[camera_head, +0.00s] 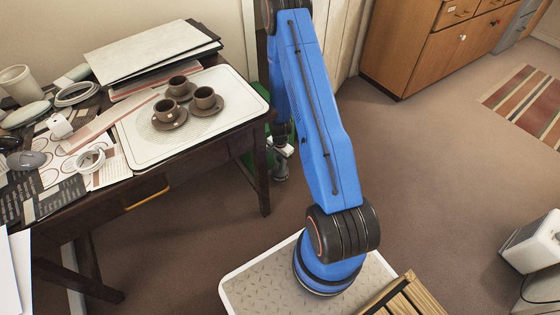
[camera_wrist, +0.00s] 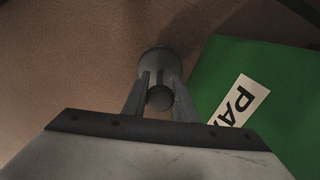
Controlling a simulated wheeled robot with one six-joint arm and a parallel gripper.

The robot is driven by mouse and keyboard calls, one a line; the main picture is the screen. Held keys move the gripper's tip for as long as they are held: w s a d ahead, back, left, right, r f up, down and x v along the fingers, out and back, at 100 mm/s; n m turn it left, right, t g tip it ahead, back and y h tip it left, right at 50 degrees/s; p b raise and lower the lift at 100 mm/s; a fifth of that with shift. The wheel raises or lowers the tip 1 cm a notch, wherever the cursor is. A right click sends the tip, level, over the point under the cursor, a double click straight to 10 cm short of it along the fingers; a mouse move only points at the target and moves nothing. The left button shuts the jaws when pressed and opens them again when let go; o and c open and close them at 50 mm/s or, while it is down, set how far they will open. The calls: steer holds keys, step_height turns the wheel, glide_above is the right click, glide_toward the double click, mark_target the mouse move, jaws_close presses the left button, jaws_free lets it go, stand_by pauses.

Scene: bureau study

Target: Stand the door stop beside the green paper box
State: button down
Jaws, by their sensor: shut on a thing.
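The door stop (camera_wrist: 160,60) is a grey post with a wider round end, in the upper middle of the wrist view. My gripper (camera_wrist: 159,88) is shut on it, with one finger on each side. In the head view the door stop (camera_head: 281,172) shows only as a small grey shape below my gripper (camera_head: 283,150), close to the floor. The green paper box (camera_wrist: 275,80) fills the right of the wrist view, just beside the door stop, with a white label of dark letters. In the head view my arm and the desk hide most of the box (camera_head: 248,161). I cannot tell whether the door stop touches the floor.
The dark desk (camera_head: 205,149) stands left of my gripper, its leg (camera_head: 261,180) close by. On it are a white tray (camera_head: 240,99) with brown cups and saucers, and clutter. A wooden cabinet (camera_head: 425,50) stands at the back. Brown carpet is open to the right.

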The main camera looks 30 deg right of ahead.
mark_target(280, 170)
steer(key=shift+f, duration=2.15)
steer(key=shift+f, duration=0.15)
steer(key=c, duration=1.4)
jaws_free()
steer(key=shift+c, duration=0.2)
step_height(280, 170, up, 12)
steer(key=shift+r, duration=0.15)
steer(key=shift+s, duration=0.1)
